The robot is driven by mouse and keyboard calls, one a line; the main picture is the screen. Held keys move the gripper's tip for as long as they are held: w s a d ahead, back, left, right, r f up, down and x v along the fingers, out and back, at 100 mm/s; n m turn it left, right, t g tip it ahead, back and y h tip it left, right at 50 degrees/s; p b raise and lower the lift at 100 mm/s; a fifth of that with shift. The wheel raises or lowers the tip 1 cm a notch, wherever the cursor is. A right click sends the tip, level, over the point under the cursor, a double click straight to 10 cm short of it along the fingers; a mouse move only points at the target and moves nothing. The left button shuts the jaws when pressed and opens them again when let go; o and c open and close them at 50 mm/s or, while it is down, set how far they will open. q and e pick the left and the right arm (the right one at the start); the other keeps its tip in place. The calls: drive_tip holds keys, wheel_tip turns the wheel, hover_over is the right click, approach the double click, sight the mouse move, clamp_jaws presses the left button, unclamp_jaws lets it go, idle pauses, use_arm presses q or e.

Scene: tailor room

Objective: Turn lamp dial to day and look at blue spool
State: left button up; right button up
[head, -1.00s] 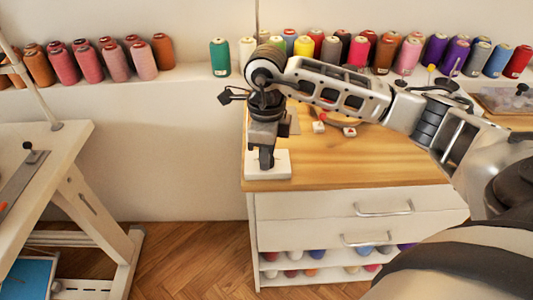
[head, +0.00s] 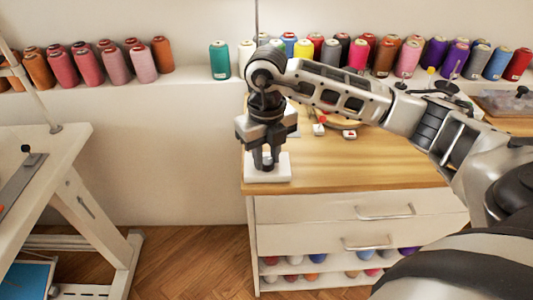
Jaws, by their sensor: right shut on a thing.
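My right gripper (head: 265,162) points straight down at the front left corner of the wooden-topped cabinet. Its fingers are shut on the lamp dial, which is mostly hidden between them. The dial's white base (head: 281,172) lies flat on the wood under the fingers. I cannot read any day mark on it. A blue spool (head: 289,44) stands on the shelf behind my right arm, partly hidden. Another blue spool (head: 497,63) stands near the shelf's right end. My left gripper is not in view.
The wooden top (head: 370,165) is clear at the front. Small red and white items (head: 349,134) lie behind, under my arm. A row of thread spools (head: 220,60) lines the wall shelf. A white table (head: 45,150) stands at the left.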

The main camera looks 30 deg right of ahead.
sight(266, 160)
drive_tip(key=shift+r+m, duration=0.1)
drive_tip(key=shift+m, duration=0.4)
drive_tip(key=o, duration=1)
wheel_tip(266, 160, up, 16)
drive_tip(key=p, duration=0.2)
